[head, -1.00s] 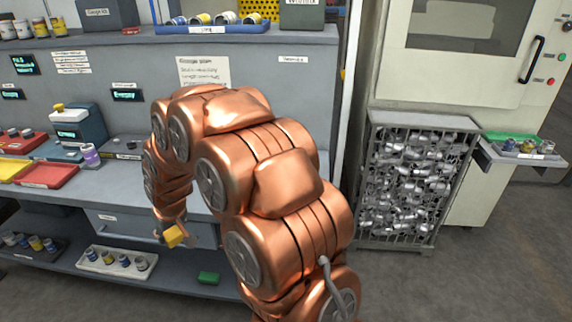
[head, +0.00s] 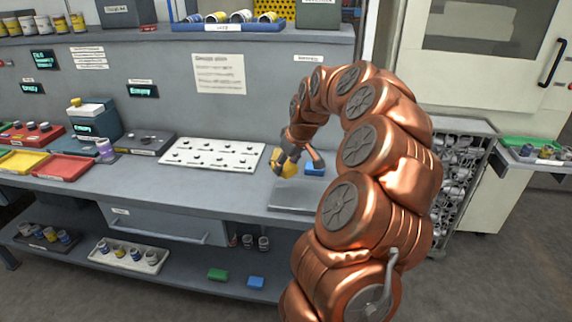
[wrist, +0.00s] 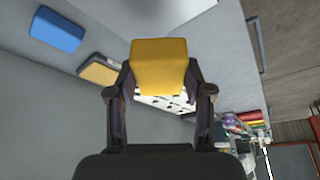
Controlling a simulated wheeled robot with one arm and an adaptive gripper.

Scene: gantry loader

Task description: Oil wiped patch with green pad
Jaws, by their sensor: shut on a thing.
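My gripper (head: 291,164) is shut on a yellow pad (head: 283,166), above the right part of the workbench. The wrist view shows the yellow pad (wrist: 160,66) between both fingers. A green pad (head: 217,274) lies on the lower shelf, well below and left of my gripper. A blue pad (head: 255,282) lies to its right. A flat grey plate (head: 295,198) lies on the bench near my gripper, partly behind my arm. I cannot make out a wiped patch or oil on it.
A blue block (head: 314,169) sits just right of my gripper; the wrist view shows a blue block (wrist: 58,31) and a tan-yellow one (wrist: 98,70). A white board with knobs (head: 212,155) lies left. A wire cage of metal parts (head: 462,175) stands right.

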